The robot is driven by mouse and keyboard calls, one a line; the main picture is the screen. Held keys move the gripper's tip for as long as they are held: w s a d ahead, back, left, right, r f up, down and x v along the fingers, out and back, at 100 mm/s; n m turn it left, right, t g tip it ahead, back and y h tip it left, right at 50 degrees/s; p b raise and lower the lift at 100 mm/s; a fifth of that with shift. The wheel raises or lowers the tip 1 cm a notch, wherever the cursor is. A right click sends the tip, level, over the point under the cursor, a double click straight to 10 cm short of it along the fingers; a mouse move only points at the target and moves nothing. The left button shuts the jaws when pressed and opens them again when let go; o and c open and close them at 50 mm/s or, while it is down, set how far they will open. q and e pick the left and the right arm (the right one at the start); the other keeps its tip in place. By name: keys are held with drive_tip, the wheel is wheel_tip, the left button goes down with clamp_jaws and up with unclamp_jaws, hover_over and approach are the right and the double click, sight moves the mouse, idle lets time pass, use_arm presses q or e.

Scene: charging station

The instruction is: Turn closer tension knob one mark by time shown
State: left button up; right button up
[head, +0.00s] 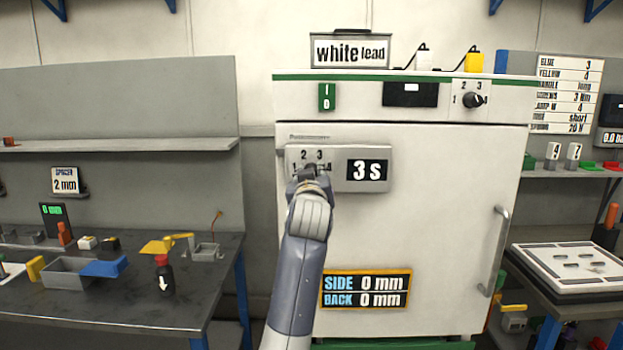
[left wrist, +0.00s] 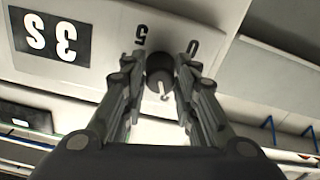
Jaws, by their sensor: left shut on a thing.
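The closer box (head: 338,170) is a grey panel on the white cabinet door, with a "3 s" display (head: 367,170) at its right. The display shows upside down in the left wrist view (left wrist: 52,38). Marks 2 and 3 show above the tension knob, with 1 and 4 lower at its sides. My left gripper (head: 310,176) covers the knob in the head view. In the left wrist view the dark round knob (left wrist: 159,72) sits between the fingers of my left gripper (left wrist: 160,62), which is shut on it. My right gripper is out of view.
The cabinet (head: 420,230) has another knob (head: 474,99) at its top right and a vertical handle (head: 496,250). A sign reads SIDE 0 mm, BACK 0 mm (head: 366,290). A cluttered workbench (head: 130,305) stands at left; a white tray (head: 575,270) is at right.

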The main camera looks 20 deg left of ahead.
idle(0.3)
use_arm(q)
drive_tip(key=o, duration=1)
drive_tip(key=shift+o, duration=0.2)
drive_tip(key=v, duration=0.7)
drive_tip(key=shift+s, duration=0.25)
drive_tip(key=shift+d, duration=0.1)
